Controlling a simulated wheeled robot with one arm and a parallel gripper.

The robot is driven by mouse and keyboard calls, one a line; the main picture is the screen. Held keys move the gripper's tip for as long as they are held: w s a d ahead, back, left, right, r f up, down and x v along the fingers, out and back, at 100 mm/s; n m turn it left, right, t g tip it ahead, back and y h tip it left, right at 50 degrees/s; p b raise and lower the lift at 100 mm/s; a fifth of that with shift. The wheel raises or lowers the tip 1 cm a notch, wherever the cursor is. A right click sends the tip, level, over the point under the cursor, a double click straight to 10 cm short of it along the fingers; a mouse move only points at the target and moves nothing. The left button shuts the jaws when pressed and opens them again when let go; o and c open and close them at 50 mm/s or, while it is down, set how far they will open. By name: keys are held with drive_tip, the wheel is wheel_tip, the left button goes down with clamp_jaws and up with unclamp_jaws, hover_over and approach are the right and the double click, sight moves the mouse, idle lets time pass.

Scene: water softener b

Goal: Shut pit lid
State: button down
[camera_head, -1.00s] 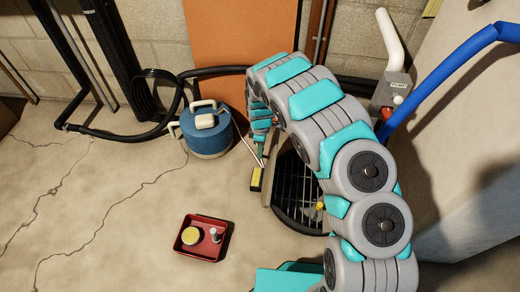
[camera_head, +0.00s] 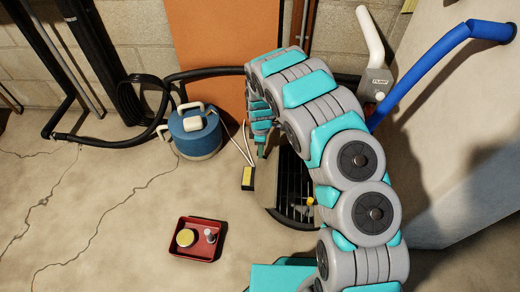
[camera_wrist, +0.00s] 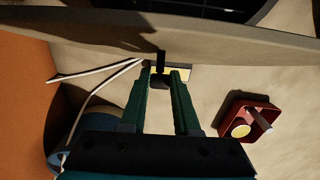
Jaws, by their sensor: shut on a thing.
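The pit lid (camera_head: 266,192) is a tan panel seen tilted at the left side of the round dark pit (camera_head: 293,185), which shows a grid inside. In the wrist view the lid (camera_wrist: 235,42) crosses the top as a broad beige band, with the dark pit beyond it. A small black handle (camera_wrist: 161,62) stands on its near edge. My gripper (camera_wrist: 167,74) is shut on this handle, its green fingers on either side.
A blue canister (camera_head: 195,135) stands left of the pit, near a black hose. A small black and yellow block (camera_head: 248,178) lies beside the lid. A red tray (camera_head: 197,252) holds a yellow round thing. A blue pipe (camera_head: 425,70) rises at right.

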sight(271, 154)
drive_tip(key=shift+d+f+p, duration=0.2)
drive_tip(key=shift+d+p, duration=0.05)
drive_tip(key=shift+d, duration=0.75)
drive_tip(key=shift+d+f+p, duration=0.2)
drive_tip(key=shift+d, duration=0.8)
drive_tip(key=shift+s+d+f, duration=0.1)
drive_tip(key=shift+d+f, duration=0.45)
drive_tip(key=shift+d, duration=0.35)
drive_tip(key=shift+d+f, duration=0.5)
drive_tip(key=shift+d, duration=0.4)
drive_tip(key=shift+d, duration=0.1)
drive_tip(key=shift+d+f, duration=1.4)
